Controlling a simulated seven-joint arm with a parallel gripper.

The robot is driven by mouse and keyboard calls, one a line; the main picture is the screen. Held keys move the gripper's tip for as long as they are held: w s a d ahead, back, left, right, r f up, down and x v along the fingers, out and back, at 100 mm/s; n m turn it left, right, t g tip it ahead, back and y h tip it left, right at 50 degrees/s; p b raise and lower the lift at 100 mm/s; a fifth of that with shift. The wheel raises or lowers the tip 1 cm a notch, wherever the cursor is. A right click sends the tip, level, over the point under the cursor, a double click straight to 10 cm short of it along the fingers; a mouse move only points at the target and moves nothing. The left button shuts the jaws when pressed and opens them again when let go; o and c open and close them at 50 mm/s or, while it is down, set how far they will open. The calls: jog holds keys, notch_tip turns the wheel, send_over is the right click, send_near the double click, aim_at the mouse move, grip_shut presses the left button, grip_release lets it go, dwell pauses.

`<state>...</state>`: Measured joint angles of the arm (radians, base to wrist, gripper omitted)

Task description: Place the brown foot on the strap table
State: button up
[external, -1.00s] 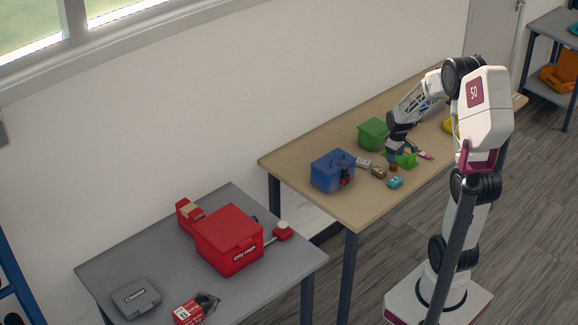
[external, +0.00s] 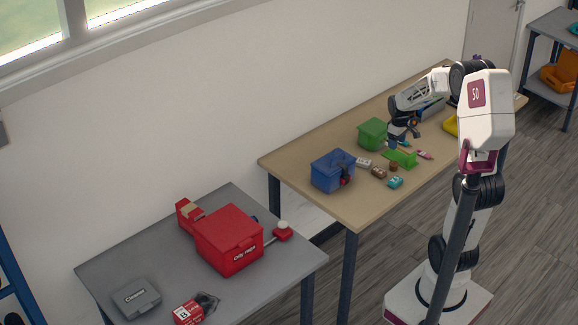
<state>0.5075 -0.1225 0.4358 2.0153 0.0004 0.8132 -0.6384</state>
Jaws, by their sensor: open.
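Two small brown things lie on the tan table (external: 350,209): a dark reddish-brown piece (external: 393,166) beside a flat green piece (external: 404,160), and a brown block (external: 379,172) just left of it. I cannot tell for sure which is the brown foot. My gripper (external: 404,138) is open above the tan table, behind and above the green piece, apart from both brown things. No label marks a strap table; besides the tan table there is a grey table (external: 160,255) at front left.
Near the brown things are a blue toolbox (external: 332,171), a green box (external: 373,134), a white piece (external: 363,162), a teal piece (external: 395,182) and a pink tube (external: 425,155). The grey table carries a red box (external: 230,241) and a grey case (external: 136,298). A gap separates the tables.

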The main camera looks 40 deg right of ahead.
jog(key=s+a+r+t, duration=0.1)
jog(key=s+a+r, duration=0.35)
jog(key=a, duration=0.45)
jog(key=s+a+r, duration=0.4)
jog(key=a+r, duration=0.2)
jog(key=a, duration=0.2)
jog(key=s+a+r+m+t, duration=0.1)
jog(key=s+a+r, duration=0.3)
jog(key=s+a, duration=0.7)
jog(key=s, duration=0.3)
jog(key=shift+a+m+t, duration=0.3)
